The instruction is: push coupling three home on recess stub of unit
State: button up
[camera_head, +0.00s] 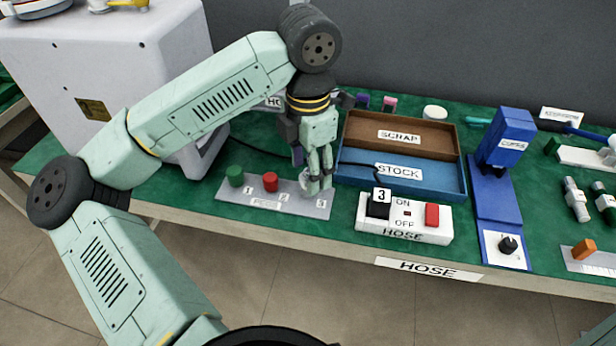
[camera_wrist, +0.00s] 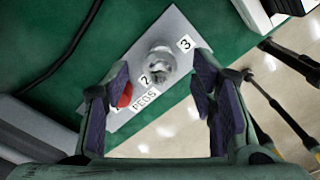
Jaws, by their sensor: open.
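A pale grey coupling (camera_wrist: 160,62) stands on the grey peg plate (camera_wrist: 185,20) by the number 3 label in the wrist view. My gripper (camera_head: 319,182) is open over that end of the plate. In the wrist view its dark finger pads lie either side of the coupling, with gaps; contact cannot be told. In the head view my fingers largely cover the coupling. The large white unit (camera_head: 110,60) stands at the left, partly behind my arm. I cannot see a recess stub on it.
A green piece (camera_head: 235,176) and a red piece (camera_head: 270,182) stand on the plate at 1 and 2. The scrap tray (camera_head: 430,120), stock tray (camera_head: 455,185), switch box (camera_head: 404,235) and blue device (camera_head: 500,150) stand right. A black hose (camera_wrist: 68,60) lies on the green mat.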

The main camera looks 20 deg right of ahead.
jog(key=shift+f, duration=1.3)
jog(key=shift+c, duration=0.4)
grip_shut()
